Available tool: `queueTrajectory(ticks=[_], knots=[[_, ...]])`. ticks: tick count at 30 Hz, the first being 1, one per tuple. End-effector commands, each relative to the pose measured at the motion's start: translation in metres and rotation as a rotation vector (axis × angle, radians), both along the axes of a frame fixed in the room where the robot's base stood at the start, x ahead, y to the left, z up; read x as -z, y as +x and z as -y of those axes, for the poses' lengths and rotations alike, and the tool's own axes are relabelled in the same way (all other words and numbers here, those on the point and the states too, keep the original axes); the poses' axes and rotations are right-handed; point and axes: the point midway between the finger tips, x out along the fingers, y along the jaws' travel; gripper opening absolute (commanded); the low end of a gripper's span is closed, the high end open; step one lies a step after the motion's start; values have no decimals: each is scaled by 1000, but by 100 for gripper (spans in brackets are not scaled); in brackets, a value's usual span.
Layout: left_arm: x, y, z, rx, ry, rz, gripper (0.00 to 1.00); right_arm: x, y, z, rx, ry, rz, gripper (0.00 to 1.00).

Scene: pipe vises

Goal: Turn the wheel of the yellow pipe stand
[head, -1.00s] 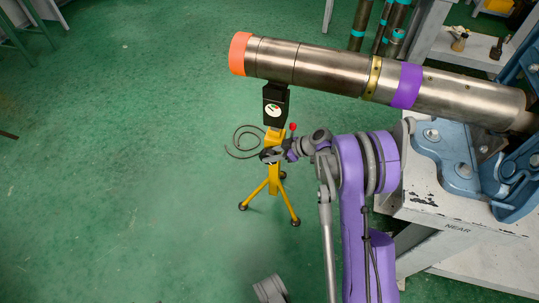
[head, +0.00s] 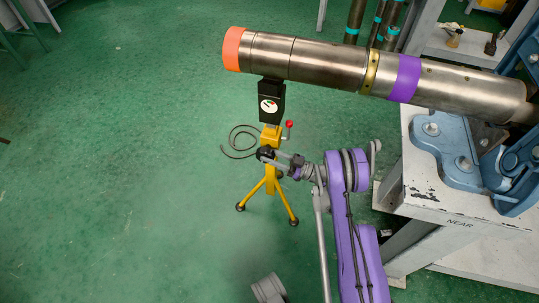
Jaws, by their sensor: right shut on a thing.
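The yellow pipe stand (head: 271,181) stands on the green floor on splayed legs. Its black head with a round white gauge (head: 268,105) is under the left part of the long metal pipe (head: 325,62). A red-knobbed lever (head: 288,125) sticks out on the stand's right side. The small dark wheel (head: 264,152) is on the near side of the stand's post, partly covered by my gripper. My right gripper (head: 270,156) reaches in from the right and is shut on the wheel.
The pipe has an orange end cap (head: 232,49) and a purple band (head: 405,79). Blue vise parts (head: 440,150) sit on a worn white bench (head: 440,205) at right. A dark cable (head: 233,150) curls on the floor behind the stand. The floor at left is clear.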

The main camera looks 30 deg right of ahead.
Motion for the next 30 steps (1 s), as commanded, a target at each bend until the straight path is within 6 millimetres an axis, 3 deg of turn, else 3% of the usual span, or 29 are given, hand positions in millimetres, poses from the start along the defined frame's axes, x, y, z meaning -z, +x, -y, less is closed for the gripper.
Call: queueTrajectory(ticks=[13,30], knots=[[0,0,0,0,0,0,50,6,0,-1,-2,195,226,0],[0,0,0,0,0,0,50,6,1,-1,-1,246,287,0]])
